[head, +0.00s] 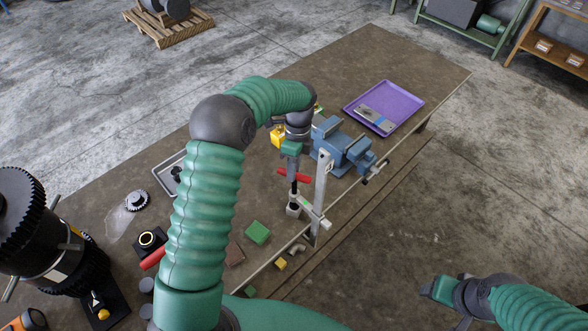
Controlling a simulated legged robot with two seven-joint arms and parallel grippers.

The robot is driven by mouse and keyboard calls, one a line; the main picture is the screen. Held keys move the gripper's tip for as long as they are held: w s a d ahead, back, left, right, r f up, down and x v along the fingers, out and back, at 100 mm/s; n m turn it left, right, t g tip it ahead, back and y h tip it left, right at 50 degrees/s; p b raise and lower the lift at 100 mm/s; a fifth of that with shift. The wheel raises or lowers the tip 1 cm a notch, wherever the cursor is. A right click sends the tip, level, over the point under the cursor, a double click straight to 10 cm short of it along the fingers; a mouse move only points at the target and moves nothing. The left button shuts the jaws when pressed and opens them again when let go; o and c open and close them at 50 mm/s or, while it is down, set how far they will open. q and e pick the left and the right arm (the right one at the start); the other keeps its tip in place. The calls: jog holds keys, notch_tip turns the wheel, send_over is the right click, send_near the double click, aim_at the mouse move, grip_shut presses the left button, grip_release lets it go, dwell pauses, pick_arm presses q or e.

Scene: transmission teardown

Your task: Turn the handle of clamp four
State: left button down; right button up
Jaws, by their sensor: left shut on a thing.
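A grey bar clamp (321,178) stands upright at the table's front edge. A dark screw with a red cross handle (285,173) sits to its left. My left gripper (293,165) reaches down from above to the handle, its fingers shut on it; the wrist and green finger part hide the exact contact. The clamp's lower jaw arm (312,211) reaches out near the table edge. My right gripper (444,288) hangs over the floor at lower right, away from the table; its finger gap is unclear.
A blue vise (342,147) stands close right of the clamp. A purple tray (402,96) with a grey item lies behind it. A yellow block (277,137) is beside my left wrist. A green block (257,232) and gear (136,201) lie on the table (385,55). Its far end is clear.

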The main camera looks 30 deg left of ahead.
pick_arm(q)
jog(key=m, duration=0.3)
jog(key=m+y, duration=0.1)
jog(key=shift+w+r+m+p, duration=0.3)
jog(key=m+p, duration=0.1)
jog(key=m, duration=0.3)
jog(key=shift+d+m+t+y, duration=0.1)
jog(key=shift+m+t+y, duration=0.2)
jog(key=shift+m+y, duration=0.1)
jog(key=shift+w, duration=0.1)
jog(key=c, duration=1.5)
grip_release()
jog(key=shift+f, duration=0.1)
jog(key=shift+o, duration=1.1)
jog(key=shift+f, duration=0.2)
